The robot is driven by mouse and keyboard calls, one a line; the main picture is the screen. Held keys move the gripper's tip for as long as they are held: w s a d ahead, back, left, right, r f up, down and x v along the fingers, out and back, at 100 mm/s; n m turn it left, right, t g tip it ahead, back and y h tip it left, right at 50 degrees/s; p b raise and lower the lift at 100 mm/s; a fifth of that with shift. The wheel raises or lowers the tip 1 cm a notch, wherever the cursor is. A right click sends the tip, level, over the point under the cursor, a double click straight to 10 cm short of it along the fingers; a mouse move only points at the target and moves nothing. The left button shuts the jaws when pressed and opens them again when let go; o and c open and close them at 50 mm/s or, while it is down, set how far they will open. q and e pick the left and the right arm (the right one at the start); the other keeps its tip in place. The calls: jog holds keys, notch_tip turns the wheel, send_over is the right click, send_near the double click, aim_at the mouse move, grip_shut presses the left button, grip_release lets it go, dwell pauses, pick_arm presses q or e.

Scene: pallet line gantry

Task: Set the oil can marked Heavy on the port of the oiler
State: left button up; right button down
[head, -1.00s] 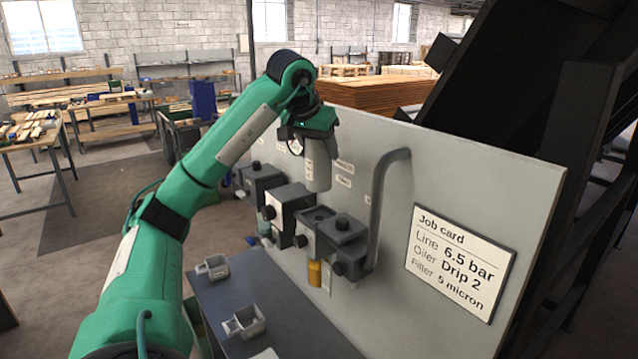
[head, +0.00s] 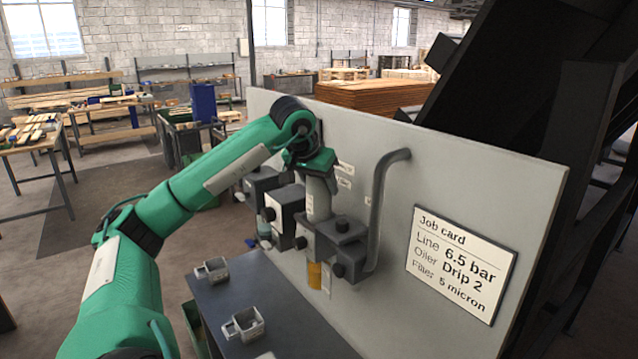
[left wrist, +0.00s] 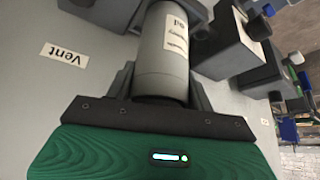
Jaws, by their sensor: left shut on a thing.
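My left gripper (head: 318,172) is shut on a grey cylindrical oil can (head: 318,205), which hangs upright below it. In the left wrist view the can (left wrist: 162,65) sits between the two dark fingers. It has a pale label whose print is too small and turned to read surely. The oiler (head: 312,242) is a dark block on the panel with an amber bowl (head: 314,274) under it. The can's lower end is at the top of this block and hides the port. I cannot tell whether it is fully seated. My right gripper is out of view.
Other dark blocks (head: 284,215) sit close by to the left on the grey panel (head: 400,305). A bent pipe (head: 382,205) rises close to the right. Small grey holders (head: 245,323) stand on the dark bench (head: 215,300). A job card (head: 460,263) reads Oiler Drip 2.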

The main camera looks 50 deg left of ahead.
pick_arm(q)
jog(key=shift+f, duration=0.15)
jog(key=o, duration=1.2)
jog(key=shift+r, duration=0.3)
jog(key=v, duration=1.1)
jog(key=shift+s+d+r, duration=0.15)
jog(key=shift+s+r, duration=0.05)
jog(key=shift+r, duration=0.15)
